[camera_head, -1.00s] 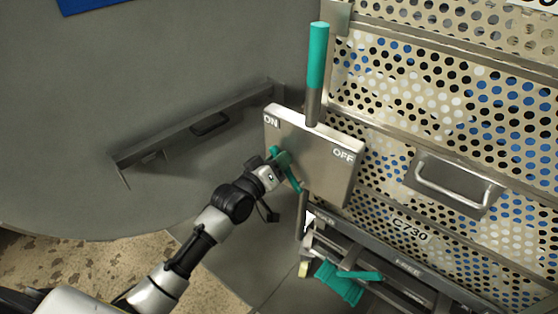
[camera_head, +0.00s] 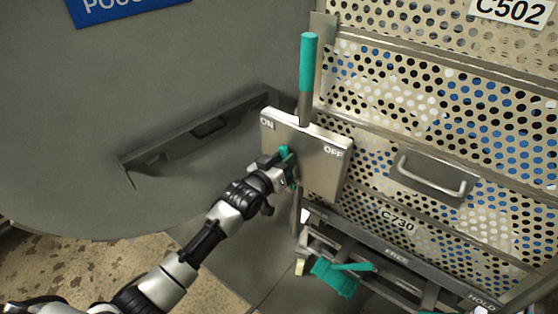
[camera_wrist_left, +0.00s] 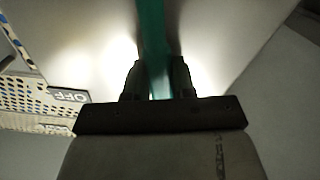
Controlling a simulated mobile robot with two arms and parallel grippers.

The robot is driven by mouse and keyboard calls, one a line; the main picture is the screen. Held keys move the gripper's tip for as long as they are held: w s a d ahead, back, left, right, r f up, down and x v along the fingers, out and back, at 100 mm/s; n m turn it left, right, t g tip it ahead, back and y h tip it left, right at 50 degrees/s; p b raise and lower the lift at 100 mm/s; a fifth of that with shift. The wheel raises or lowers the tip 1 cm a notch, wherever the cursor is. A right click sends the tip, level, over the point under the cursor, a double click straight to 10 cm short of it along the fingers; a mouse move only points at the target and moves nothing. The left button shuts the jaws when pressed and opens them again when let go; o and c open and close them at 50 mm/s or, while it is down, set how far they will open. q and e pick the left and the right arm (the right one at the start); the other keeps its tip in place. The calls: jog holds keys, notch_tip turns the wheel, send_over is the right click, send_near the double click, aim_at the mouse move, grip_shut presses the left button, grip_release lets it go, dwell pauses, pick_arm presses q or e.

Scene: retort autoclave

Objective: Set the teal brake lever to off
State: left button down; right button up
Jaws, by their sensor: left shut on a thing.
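The teal brake lever (camera_head: 285,152) is on the face of a grey metal plate (camera_head: 318,165) marked ON at its upper left and OFF at its right. The lever's upper end lies nearer the ON mark than the OFF mark. My left gripper (camera_head: 282,168) is shut on the lever and hides part of it. In the left wrist view, the teal lever (camera_wrist_left: 152,40) runs between the two dark fingers (camera_wrist_left: 157,82), with the OFF label (camera_wrist_left: 68,95) to the left. My right gripper is not in view.
A tall teal-topped handle (camera_head: 308,65) rises behind the plate. Perforated crates (camera_head: 430,130) with a metal handle (camera_head: 432,182) stand at the right. A teal pedal-like part (camera_head: 336,278) sits low on the cart. A large grey curved surface (camera_head: 150,90) is at the left.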

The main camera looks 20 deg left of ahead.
aim_at(299, 166)
pick_arm(q)
jog(key=d+m+p, duration=0.2)
jog(key=m, duration=0.1)
jog(key=s+d+m+p, duration=0.1)
jog(key=shift+s+d+r+m, duration=0.1)
jog(key=shift+r+m, duration=0.15)
jog(key=shift+m, duration=0.15)
jog(key=shift+s+d+f+m, duration=0.1)
jog(key=shift+d+m, duration=0.25)
jog(key=shift+m, duration=0.05)
jog(key=shift+s+d+f+m, duration=0.2)
jog(key=shift+d+f+m, duration=0.25)
jog(key=shift+m, duration=0.5)
jog(key=shift+s+d+f+m, duration=0.25)
jog(key=shift+d+m, duration=0.45)
jog(key=shift+m, duration=0.3)
jog(key=shift+s+d+f+m, duration=0.2)
jog(key=shift+d+f+m, duration=0.25)
jog(key=shift+m, duration=0.5)
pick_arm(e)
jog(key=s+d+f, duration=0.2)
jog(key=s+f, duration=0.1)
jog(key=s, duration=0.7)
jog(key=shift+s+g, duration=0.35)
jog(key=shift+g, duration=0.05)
pick_arm(q)
jog(key=shift+d, duration=0.1)
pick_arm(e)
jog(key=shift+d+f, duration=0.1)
